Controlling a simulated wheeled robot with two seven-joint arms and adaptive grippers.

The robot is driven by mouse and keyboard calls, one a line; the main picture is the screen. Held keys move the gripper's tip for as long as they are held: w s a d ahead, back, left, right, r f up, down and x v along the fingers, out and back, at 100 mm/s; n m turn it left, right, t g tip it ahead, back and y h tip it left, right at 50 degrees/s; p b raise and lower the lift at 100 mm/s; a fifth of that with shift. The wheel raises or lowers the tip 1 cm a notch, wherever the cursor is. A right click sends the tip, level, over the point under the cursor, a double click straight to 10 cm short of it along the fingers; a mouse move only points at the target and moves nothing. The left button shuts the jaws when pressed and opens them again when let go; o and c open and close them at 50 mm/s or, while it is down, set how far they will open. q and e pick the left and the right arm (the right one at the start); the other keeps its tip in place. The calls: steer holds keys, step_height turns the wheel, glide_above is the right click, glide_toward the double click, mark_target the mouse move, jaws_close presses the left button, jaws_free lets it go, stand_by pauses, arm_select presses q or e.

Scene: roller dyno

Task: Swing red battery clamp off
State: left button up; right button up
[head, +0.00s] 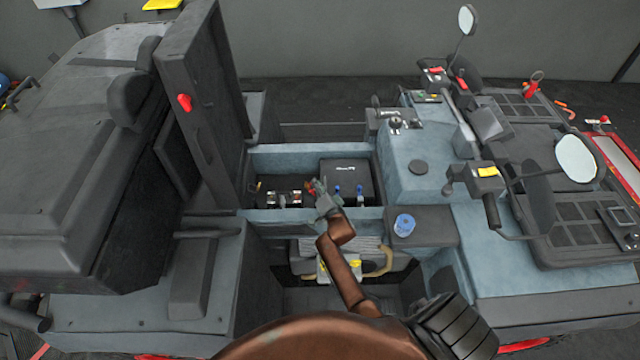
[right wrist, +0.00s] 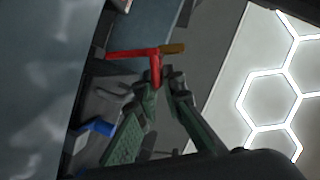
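The red battery clamp (right wrist: 134,53) shows in the right wrist view as a red bar with an orange-brown end and a short red stem. My right gripper (right wrist: 163,82) has its two green fingers converging on that stem, one fingertip on each side, apparently touching it. In the head view the right gripper (head: 322,190) is over the battery bay, and only a small red patch of the clamp (head: 309,186) shows beside it. The black battery (head: 346,172) sits in the bay, with blue-topped parts at its front. My left gripper is not in view.
The bay's blue-grey rim (head: 280,152) surrounds the battery. A tall dark panel (head: 205,110) stands open at its left. A blue cap (head: 404,223) sits on a dark ledge at its right. A yellowish hose (head: 384,262) lies below the bay, near my forearm.

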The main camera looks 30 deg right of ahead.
steer(key=o, duration=0.4)
steer(key=shift+s+d+f, duration=0.15)
steer(key=shift+f, duration=0.1)
steer(key=shift+r, duration=0.1)
steer(key=v, duration=1.2)
